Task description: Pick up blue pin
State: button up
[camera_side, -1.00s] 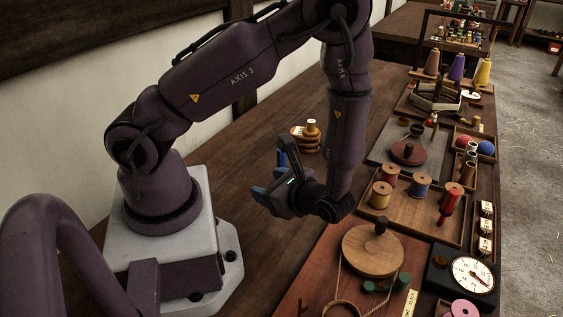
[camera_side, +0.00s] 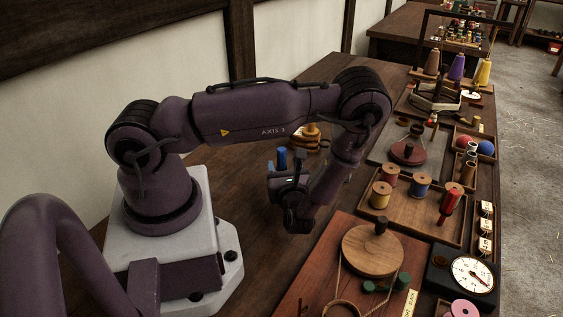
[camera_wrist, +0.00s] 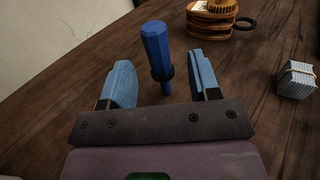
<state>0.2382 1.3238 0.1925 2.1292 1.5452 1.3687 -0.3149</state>
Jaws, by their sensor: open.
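The blue pin stands upright on the dark wooden table; in the wrist view its faceted blue head (camera_wrist: 156,48) sits above a dark collar and a short blue shaft. In the side view its top (camera_side: 282,157) shows just behind my gripper (camera_side: 286,172). In the wrist view my gripper (camera_wrist: 161,80) is open, with blue pads left and right. The pin appears in the gap between them, apart from both; how deep it stands between the pads I cannot tell. Its foot is partly hidden.
A banded wooden piece with a dark ring (camera_wrist: 212,13) stands beyond the pin. A small striped block (camera_wrist: 297,79) lies to the right. A red-brown board with a wooden wheel (camera_side: 372,252) and a spool tray (camera_side: 428,212) are further right.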

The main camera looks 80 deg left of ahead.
jog(key=shift+w+a+f, duration=0.1)
jog(key=shift+w+a, duration=0.05)
jog(key=shift+a, duration=1.3)
jog(key=shift+w+a, duration=0.15)
jog(key=shift+a, duration=1.25)
jog(key=c, duration=1)
